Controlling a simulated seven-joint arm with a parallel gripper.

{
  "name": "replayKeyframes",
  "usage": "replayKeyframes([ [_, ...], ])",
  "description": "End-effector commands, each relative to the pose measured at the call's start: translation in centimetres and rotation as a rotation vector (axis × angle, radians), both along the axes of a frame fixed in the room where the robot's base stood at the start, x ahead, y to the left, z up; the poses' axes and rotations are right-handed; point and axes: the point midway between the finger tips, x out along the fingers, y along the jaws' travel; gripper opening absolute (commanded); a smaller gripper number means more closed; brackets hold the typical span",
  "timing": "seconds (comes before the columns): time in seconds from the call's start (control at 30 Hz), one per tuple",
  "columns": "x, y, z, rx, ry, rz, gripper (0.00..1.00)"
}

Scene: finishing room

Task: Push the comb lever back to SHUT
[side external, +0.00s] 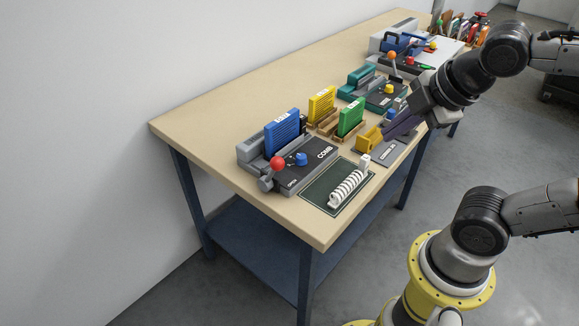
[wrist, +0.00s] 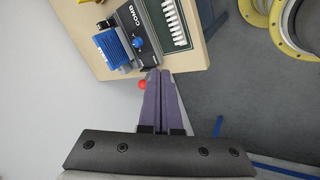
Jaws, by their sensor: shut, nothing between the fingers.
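The comb machine (side external: 313,162) is a dark grey unit marked COMB at the table's near left end, with a blue book (side external: 282,132) standing in it and a blue knob (side external: 301,159) on top. Its lever has a red ball (side external: 277,163) above a grey pivot (side external: 266,184) at the near end. The small lettering beside the lever is too small to read.
A white comb spine (side external: 347,188) lies on a dark green mat right of the machine. A yellow-and-grey device (side external: 370,139) is close to my gripper. Yellow (side external: 321,104) and green (side external: 351,118) books stand behind. The table's near left corner is clear.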

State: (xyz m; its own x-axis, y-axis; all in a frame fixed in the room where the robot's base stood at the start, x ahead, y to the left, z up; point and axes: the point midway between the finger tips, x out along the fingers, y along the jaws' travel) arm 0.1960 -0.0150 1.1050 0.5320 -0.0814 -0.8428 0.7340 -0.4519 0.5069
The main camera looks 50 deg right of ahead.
Motion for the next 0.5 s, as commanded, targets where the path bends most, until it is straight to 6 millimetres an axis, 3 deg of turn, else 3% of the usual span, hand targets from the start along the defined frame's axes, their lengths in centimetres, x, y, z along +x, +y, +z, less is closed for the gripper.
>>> replayKeyframes([
  [0.27, 3.2, 0.9, -0.2, -0.380, 0.059, 0.573, 0.00],
  [0.5, 6.4, 3.6, -1.2, -0.718, 0.117, 1.134, 0.00],
])
